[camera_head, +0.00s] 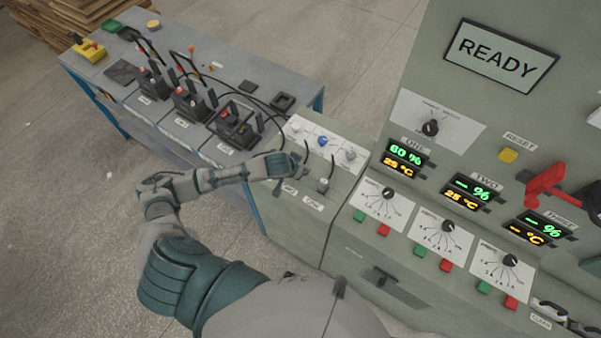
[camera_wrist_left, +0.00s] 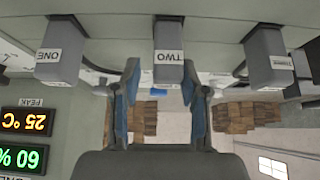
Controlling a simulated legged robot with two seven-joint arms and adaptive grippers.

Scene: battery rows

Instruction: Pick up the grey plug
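A small grey plug-like piece (camera_head: 323,186) with a dark cable stands on the low console ledge, just right of my left gripper. My left gripper (camera_head: 293,165) is over that ledge; its fingers are small in the head view. Similar blocks, one labelled ONE (camera_wrist_left: 62,52), stand either side. I cannot tell whether these blocks are plugs. My right gripper is out of view.
White, blue (camera_head: 322,141) and grey round pieces sit on a light panel behind the ledge. A control cabinet with dials, displays and a red lever (camera_head: 545,187) rises at right. A blue-legged bench (camera_head: 110,78) with battery units and cables stands left. Floor is open in front.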

